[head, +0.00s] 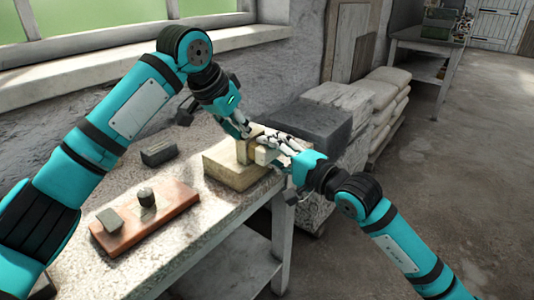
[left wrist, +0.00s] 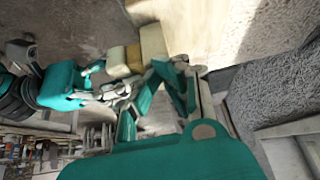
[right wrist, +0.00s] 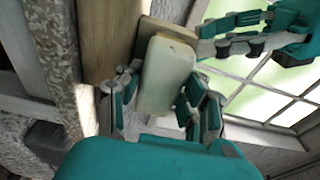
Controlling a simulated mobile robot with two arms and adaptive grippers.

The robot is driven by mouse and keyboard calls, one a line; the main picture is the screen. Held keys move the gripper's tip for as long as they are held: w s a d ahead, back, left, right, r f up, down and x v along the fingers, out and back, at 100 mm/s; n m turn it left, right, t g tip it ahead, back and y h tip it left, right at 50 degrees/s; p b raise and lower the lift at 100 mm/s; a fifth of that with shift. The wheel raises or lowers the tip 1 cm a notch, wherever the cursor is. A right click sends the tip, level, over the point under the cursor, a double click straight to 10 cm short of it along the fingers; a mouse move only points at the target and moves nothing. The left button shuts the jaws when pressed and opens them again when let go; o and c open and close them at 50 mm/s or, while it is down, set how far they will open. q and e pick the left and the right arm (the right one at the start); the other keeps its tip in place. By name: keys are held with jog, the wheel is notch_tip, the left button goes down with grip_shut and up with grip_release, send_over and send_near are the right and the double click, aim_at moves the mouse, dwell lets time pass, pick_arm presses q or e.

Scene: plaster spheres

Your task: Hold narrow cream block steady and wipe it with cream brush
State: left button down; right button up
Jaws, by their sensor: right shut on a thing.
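The narrow cream block (head: 243,151) stands upright on a wide cream block (head: 229,171) at the bench's right end. In the right wrist view it shows (right wrist: 150,35) partly behind the held piece. My right gripper (head: 269,154) is shut on a pale cream piece, which looks like the cream brush (right wrist: 165,75). The brush is close against the narrow block; whether they touch is unclear. My left gripper (head: 244,133) is beside the narrow block on its far side. Its fingers (right wrist: 203,40) look apart, and nothing is clearly between them.
A reddish board (head: 180,206) with a grey block (head: 110,220) and a small dark cylinder (head: 146,197) lies front left on the bench. A dark block (head: 159,151) lies behind it. A dark slab (head: 315,122) and stacked sacks (head: 382,95) stand beyond the bench's right end.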

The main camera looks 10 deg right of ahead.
jog(key=shift+d, duration=0.1)
jog(key=shift+s+a, duration=0.2)
jog(key=shift+s, duration=0.4)
jog(key=shift+s+a, duration=0.2)
jog(key=shift+s, duration=0.35)
jog(key=shift+w+d, duration=0.9)
jog(key=shift+w+a, duration=0.4)
jog(key=shift+w, duration=0.05)
jog(key=shift+s+a, duration=0.7)
jog(key=shift+a, duration=0.15)
